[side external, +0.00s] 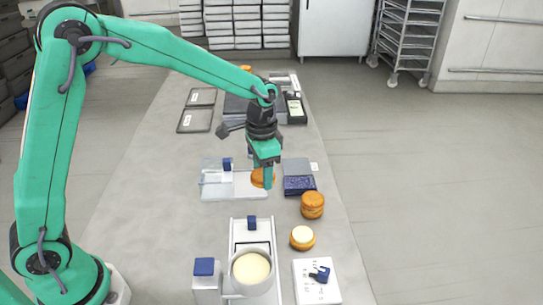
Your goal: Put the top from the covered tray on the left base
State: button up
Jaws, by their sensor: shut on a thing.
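My gripper (267,172) points down over the right end of the covered tray and is shut on a round orange-brown top (258,180). The fingers hide part of the top, and I cannot tell whether it is clear of the tray. The white tray (245,192) has a clear cover (211,178) with a blue knob (227,163) over its left part. A base with pale cream filling (302,237) sits on the table to the front right of my gripper. A stacked orange-brown round (312,205) stands behind it.
A bowl of cream (251,269) stands in a white holder at the front. A dark blue box (299,186) lies right of my gripper. A white board (317,283) with a small blue item is at front right. Dark trays (195,120) lie further back. The left table is clear.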

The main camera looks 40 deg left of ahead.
dwell(0.4)
jog(key=shift+d, duration=0.65)
jog(key=d+f+n, duration=0.1)
jog(key=d+n, duration=0.2)
jog(key=d, duration=0.9)
jog(key=shift+s, duration=0.45)
jog(key=shift+f, duration=0.2)
send_over(303, 235)
jog(key=shift+f, duration=2.8)
jog(key=shift+f, duration=0.8)
jog(key=o, duration=1.2)
jog(key=shift+r, duration=0.15)
